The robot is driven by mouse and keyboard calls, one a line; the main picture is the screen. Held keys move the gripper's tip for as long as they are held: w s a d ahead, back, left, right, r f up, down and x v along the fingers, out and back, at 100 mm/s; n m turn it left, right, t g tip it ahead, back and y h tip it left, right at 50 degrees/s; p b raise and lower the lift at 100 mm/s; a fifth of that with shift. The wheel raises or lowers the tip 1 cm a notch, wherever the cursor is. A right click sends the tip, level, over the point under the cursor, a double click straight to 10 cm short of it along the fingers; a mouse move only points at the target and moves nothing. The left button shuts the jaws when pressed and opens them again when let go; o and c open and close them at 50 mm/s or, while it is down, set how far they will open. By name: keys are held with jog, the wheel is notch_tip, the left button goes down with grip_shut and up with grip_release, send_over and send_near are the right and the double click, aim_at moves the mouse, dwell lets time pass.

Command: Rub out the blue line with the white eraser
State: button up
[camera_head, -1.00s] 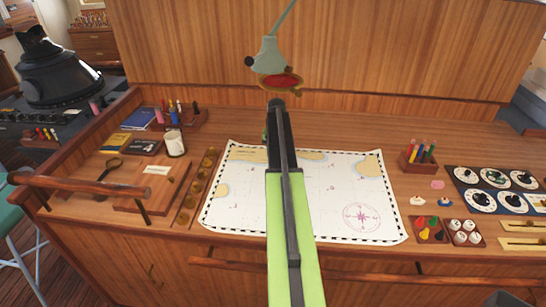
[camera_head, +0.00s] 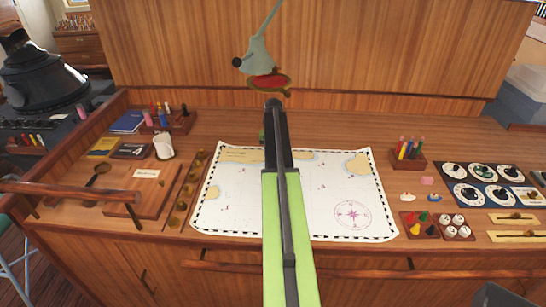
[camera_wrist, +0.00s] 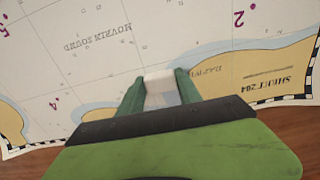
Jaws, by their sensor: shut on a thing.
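The white eraser (camera_wrist: 160,88) is between the two green fingers of my gripper (camera_wrist: 160,82) in the wrist view. I cannot tell whether the eraser touches the paper. In the head view the chart (camera_head: 335,185) lies flat on the wooden desk, and my arm reaches across its middle to its far edge. My arm hides the gripper and eraser there. I cannot make out a separate blue line in either view; part of the chart is hidden by my arm and gripper.
A lamp (camera_head: 258,55) hangs over the chart's far side. A pen holder (camera_head: 408,155), dials (camera_head: 482,172) and small trays (camera_head: 420,225) stand to the right. A white mug (camera_head: 164,146) and a wooden board (camera_head: 145,195) are to the left. A wooden rail (camera_head: 350,277) runs along the front.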

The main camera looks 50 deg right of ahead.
aim_at(295, 162)
jog(key=shift+s+d, duration=0.75)
jog(key=shift+s, duration=0.05)
jog(key=shift+s+d, duration=0.9)
jog(key=shift+s+d, duration=0.85)
jog(key=shift+s+d, duration=0.85)
jog(key=shift+s, duration=0.05)
